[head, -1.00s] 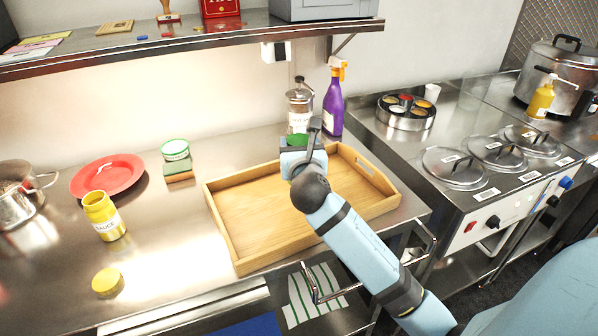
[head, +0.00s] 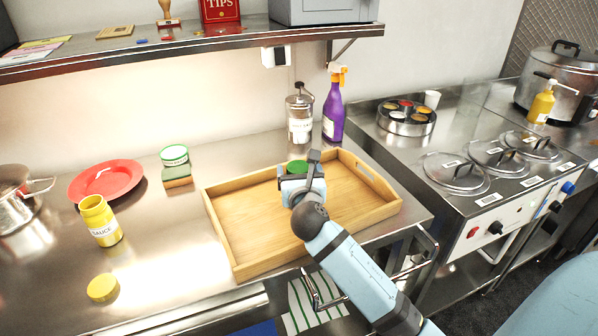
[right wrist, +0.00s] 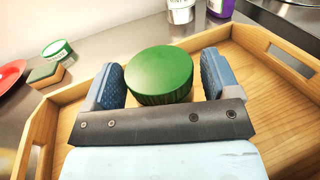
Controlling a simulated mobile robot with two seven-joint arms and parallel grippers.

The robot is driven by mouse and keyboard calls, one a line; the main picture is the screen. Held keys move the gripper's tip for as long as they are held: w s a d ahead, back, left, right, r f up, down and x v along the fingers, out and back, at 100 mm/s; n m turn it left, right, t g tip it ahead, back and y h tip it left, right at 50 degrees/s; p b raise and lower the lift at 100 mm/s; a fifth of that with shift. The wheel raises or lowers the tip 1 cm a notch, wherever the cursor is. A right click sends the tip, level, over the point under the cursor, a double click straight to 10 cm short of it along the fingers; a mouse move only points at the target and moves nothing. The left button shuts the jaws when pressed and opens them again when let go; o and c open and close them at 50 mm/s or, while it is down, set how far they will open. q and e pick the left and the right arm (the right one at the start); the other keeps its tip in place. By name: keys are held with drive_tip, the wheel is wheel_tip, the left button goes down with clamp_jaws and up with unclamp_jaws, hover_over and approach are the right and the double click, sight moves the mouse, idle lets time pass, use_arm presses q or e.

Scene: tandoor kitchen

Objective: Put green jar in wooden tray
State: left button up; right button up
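The green jar (head: 297,166) has a round green lid and is over the back middle of the wooden tray (head: 236,256). My right gripper (head: 299,175) has its two blue-padded fingers on either side of the jar. My left gripper is not in view.
Left of the tray are a green-and-white tin (head: 174,154), a sponge (head: 178,181), a red plate (head: 106,180), a yellow sauce jar (head: 100,220) and a yellow lid (head: 102,287). A shelf (head: 190,50) overhangs the counter.

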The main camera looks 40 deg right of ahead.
drive_tip(key=shift+r, duration=0.15)
drive_tip(key=v, duration=1.2)
drive_tip(key=shift+a, duration=0.1)
idle(0.3)
